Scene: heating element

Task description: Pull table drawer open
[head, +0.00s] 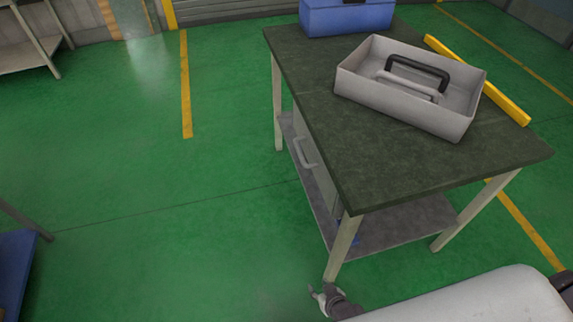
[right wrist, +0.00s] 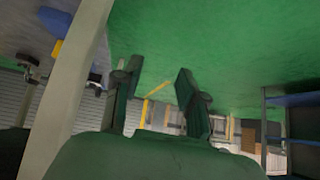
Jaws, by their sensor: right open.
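The table (head: 400,180) has a dark top and pale legs and stands right of centre in the head view. Its drawer (head: 318,177) is below the top on the left side, with a pale bar handle (head: 305,153); the drawer looks shut. My right gripper (head: 319,291) is low, beside the foot of the near table leg, well below and apart from the handle. In the right wrist view its fingers (right wrist: 157,72) are spread with nothing between them. A pale table leg (right wrist: 75,90) runs close along the left there. The handle cannot be made out in that view. My left gripper is not in view.
On the table are a grey tool tray (head: 400,112), a blue box (head: 345,17) and a yellow bar (head: 480,80). A lower shelf (head: 400,230) spans the legs. The green floor left of the table is clear. A blue-shelved rack (head: 15,265) stands at the left edge.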

